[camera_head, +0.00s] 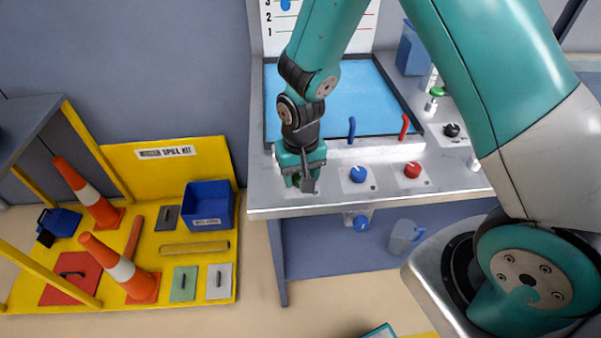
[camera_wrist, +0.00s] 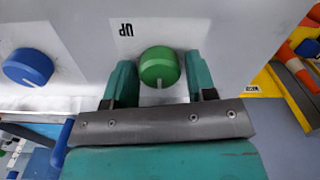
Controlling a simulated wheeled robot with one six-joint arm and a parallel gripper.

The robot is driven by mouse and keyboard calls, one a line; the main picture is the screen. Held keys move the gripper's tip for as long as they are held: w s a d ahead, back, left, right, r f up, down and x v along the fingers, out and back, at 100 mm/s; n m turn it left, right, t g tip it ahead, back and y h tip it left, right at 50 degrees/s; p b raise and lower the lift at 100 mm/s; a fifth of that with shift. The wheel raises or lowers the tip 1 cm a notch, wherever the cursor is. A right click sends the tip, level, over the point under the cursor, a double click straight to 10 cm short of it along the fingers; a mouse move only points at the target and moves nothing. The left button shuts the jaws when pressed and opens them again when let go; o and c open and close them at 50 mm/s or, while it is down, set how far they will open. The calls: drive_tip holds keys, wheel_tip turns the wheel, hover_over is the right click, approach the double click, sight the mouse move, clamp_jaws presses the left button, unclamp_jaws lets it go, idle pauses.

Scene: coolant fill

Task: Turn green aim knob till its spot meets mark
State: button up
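The round green knob (camera_wrist: 160,67) sits on the pale panel in the wrist view, with a white line on its face near the picture's lower edge of the knob. An upside-down "UP" label (camera_wrist: 126,29) is printed beside it; I cannot make out a separate mark. My gripper (camera_wrist: 162,78) has one finger on each side of the knob. A thin gap shows at the right finger; the left finger looks very near the knob, and contact there is unclear. In the head view my gripper (camera_head: 303,184) covers most of the green knob at the bench's front left corner.
A blue knob (camera_head: 357,174) and a red knob (camera_head: 412,170) stand to the right along the bench front. Blue (camera_head: 351,129) and red (camera_head: 404,126) levers rise behind them. A yellow spill kit station (camera_head: 118,160) stands left of the bench.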

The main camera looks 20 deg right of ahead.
sight(300, 175)
drive_tip(key=c, duration=0.6)
drive_tip(key=shift+n, duration=2.3)
drive_tip(key=o, duration=0.9)
drive_tip(key=shift+o, duration=0.2)
drive_tip(key=shift+r, duration=0.1)
wheel_tip(300, 175, up, 17)
drive_tip(key=shift+r+b, duration=0.15)
drive_tip(key=shift+b, duration=0.15)
